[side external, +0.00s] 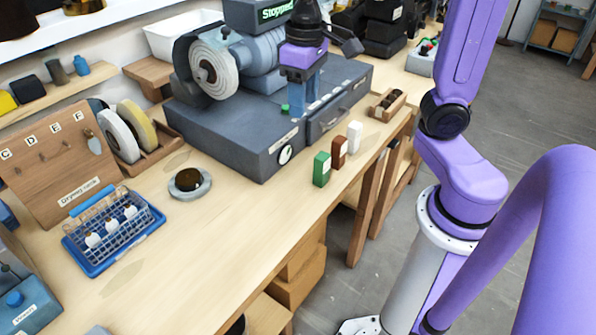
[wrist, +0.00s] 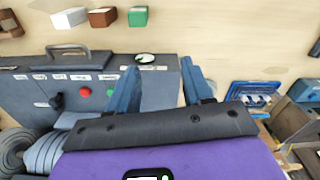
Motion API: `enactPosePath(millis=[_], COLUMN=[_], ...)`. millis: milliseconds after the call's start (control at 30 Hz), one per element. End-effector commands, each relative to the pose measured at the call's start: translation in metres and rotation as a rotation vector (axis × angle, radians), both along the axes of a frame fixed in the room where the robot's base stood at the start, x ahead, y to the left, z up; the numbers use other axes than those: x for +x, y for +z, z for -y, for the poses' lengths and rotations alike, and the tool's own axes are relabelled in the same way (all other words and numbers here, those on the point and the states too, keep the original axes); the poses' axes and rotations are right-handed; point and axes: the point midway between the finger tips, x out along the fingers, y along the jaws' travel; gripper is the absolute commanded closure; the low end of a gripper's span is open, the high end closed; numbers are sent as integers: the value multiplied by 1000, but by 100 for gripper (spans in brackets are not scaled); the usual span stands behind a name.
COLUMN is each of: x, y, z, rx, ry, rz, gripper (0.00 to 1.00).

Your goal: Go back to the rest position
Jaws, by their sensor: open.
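My gripper (side external: 304,100) hangs over the grey machine base (side external: 225,130) in the side external view, its blue fingers pointing down. In the wrist view the two fingers of my gripper (wrist: 160,75) stand well apart with nothing between them. The machine's labelled top and a red button (wrist: 85,92) lie below and to the left of the fingers there. Whether the fingertips touch the machine is hard to tell from the side view.
Green (side external: 321,169), brown (side external: 339,152) and white (side external: 354,137) blocks stand in front of the machine. The grinding wheel (side external: 213,72) is left of my gripper. A blue tray with a wire basket (side external: 115,225) and a round dish (side external: 190,184) are on the bench's left part.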

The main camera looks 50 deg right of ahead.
Motion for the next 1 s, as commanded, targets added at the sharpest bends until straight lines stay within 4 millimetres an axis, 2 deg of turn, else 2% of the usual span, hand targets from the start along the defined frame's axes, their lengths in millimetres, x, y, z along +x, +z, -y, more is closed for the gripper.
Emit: enactPosePath(millis=[33,233,400,500,700,1000], x=[-16,-75,-122,-143,-164,-166], y=[-5,-27,-46,-55,-64,-65], z=[-5,-15,-12,-8,-2,-2], rx=[-1,0,1,1,2,2], ry=[80,395,649,767,891,905], rz=[0,5,9,11,14,14], gripper=[50,50,50,50,50,50])
